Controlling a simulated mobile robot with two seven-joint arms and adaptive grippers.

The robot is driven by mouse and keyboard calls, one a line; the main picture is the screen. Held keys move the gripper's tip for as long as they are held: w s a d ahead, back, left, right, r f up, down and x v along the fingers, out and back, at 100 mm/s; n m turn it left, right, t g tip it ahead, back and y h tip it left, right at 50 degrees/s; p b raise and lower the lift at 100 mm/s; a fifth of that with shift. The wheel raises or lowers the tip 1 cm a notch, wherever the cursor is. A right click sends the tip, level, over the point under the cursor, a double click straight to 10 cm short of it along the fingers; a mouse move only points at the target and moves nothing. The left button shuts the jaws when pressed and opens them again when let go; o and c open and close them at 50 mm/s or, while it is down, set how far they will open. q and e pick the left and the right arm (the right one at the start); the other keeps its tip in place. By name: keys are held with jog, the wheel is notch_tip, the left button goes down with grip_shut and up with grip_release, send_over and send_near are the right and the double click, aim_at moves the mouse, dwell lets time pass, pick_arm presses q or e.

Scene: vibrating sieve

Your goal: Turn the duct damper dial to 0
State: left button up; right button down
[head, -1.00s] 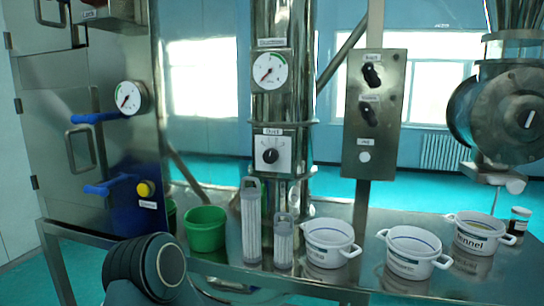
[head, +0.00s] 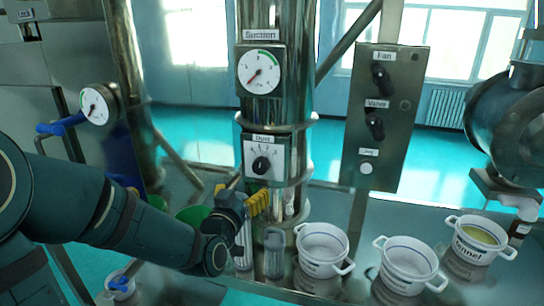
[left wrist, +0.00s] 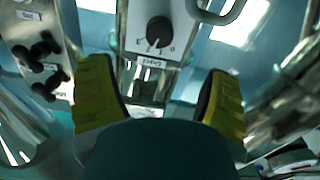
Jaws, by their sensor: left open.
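The duct damper dial (head: 261,165) is a black round knob on a white plate labelled Duct, low on the steel column. Its pointer looks roughly upward, but I cannot read the exact setting. My left gripper (head: 257,203) has yellow fingers and is just below the dial, apart from it. In the left wrist view the dial (left wrist: 158,31) appears upside down with numbers including 0, above and beyond the gap between the open, empty fingers of the gripper (left wrist: 160,98). My right gripper is not in view.
A suction gauge (head: 261,70) is above the dial. A panel with Fan and Valve knobs (head: 384,120) stands to the right. White tubs (head: 324,248), clear-sided cylinders (head: 274,252) and a green bucket (head: 190,216) stand on the bench around and below my left arm.

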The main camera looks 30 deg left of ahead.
aim_at(259, 170)
pick_arm(q)
jog(key=p+x, duration=0.2)
jog(key=x, duration=1.1)
jog(key=shift+w, duration=0.2)
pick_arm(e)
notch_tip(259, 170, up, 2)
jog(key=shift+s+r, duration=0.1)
pick_arm(q)
jog(key=c, duration=1.2)
jog(key=shift+f, duration=0.1)
